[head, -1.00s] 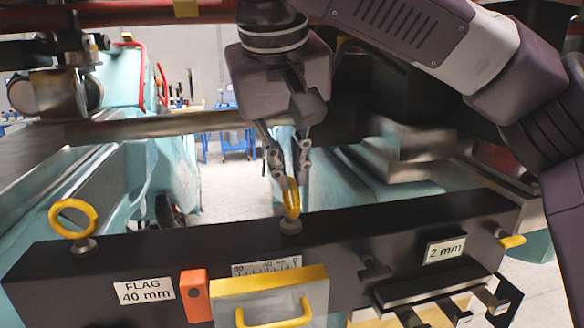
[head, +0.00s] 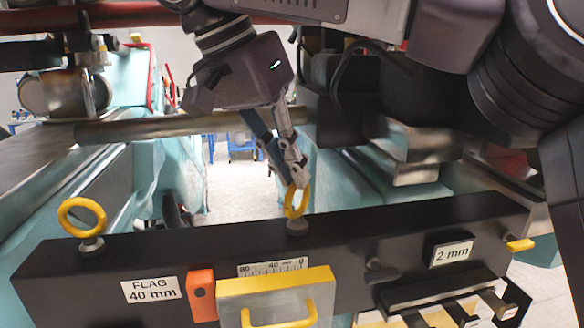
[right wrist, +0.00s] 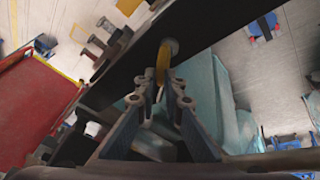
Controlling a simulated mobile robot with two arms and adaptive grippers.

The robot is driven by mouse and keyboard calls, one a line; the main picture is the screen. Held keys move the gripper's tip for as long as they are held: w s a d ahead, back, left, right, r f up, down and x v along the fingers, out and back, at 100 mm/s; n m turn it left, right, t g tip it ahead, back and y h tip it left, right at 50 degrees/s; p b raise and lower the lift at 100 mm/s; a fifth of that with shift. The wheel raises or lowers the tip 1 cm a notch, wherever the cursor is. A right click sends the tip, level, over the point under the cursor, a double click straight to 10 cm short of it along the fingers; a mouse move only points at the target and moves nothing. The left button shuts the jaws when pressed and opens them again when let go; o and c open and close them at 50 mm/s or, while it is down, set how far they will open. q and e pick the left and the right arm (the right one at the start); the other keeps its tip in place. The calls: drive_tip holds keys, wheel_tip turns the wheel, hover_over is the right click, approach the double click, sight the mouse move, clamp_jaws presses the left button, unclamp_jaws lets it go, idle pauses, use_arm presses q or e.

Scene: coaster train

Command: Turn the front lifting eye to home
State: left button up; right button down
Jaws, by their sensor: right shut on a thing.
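My right gripper (head: 290,178) comes down from the upper left and is shut on the top of a yellow lifting eye (head: 297,203). This eye stands upright on a grey base on top of the black beam (head: 370,226), and its ring is seen at a slant. In the right wrist view the eye (right wrist: 162,62) shows nearly edge-on between the fingertips (right wrist: 160,90), which hide part of it. A second yellow lifting eye (head: 64,214) stands at the beam's left end, its ring facing the head camera more openly. My left gripper is not in view.
The beam's face carries a FLAG 40 mm label (head: 151,290), an orange block (head: 203,295), a scale strip (head: 272,267), a yellow-handled box (head: 262,296) and a 2 mm label (head: 454,253). A steel bar (head: 165,126) crosses behind the gripper. A floor gap shows beyond the beam.

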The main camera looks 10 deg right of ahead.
drive_tip(key=shift+m+g, duration=0.3)
drive_tip(key=shift+m, duration=0.2)
drive_tip(key=shift+w, duration=0.1)
drive_tip(key=c, duration=2)
unclamp_jaws()
drive_tip(key=shift+a, duration=0.1)
drive_tip(key=shift+c, duration=0.2)
